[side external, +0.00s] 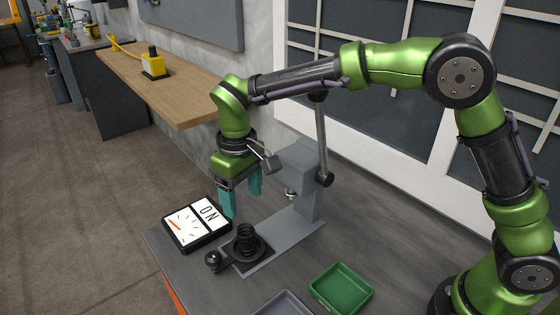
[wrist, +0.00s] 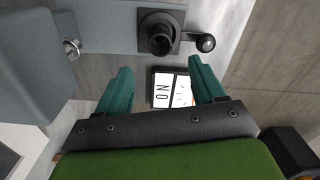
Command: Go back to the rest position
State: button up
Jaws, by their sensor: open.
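My gripper (side external: 242,196) has teal fingers and is open and empty. In the side external view it hangs from my green arm above the grey table, over the right part of a black-framed panel (side external: 190,242) with a gauge and the word ON. The wrist view shows both fingertips of my gripper (wrist: 160,82) apart, with the panel (wrist: 168,91) visible between them. A grey press-like stand (side external: 300,205) with a lever is right of the gripper. A black spring-like part (side external: 247,243) sits on its base and also shows in the wrist view (wrist: 160,38).
A black ball knob (side external: 212,260) is beside the spring-like part. A green tray (side external: 341,288) and a grey tray (side external: 284,304) lie at the table's front. A wooden bench (side external: 165,88) with a yellow device (side external: 153,64) stands behind left.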

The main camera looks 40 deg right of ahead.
jog(key=shift+r, duration=0.15)
jog(key=s+d+r+m+y, duration=0.25)
jog(key=s+r, duration=0.35)
jog(key=s, duration=0.5)
jog(key=s+d+r+m+t, duration=0.1)
jog(key=s+d+m+t, duration=0.1)
jog(key=d, duration=0.6)
jog(key=s+d+r+m+t, duration=0.2)
jog(key=s+d+t, duration=0.3)
jog(key=d, duration=0.3)
jog(key=shift+s+d, duration=0.15)
jog(key=shift+s, duration=0.5)
